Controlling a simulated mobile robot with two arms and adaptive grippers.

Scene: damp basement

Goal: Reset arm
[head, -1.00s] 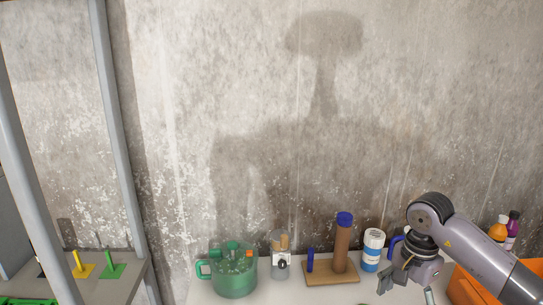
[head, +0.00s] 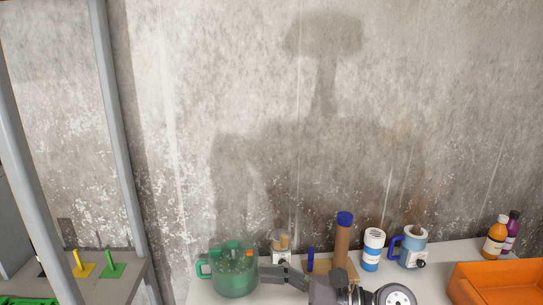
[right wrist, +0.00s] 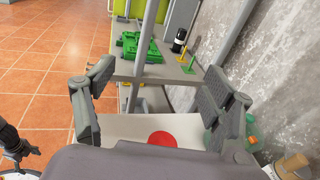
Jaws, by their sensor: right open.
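Grey shelf posts (head: 113,130) stand left.

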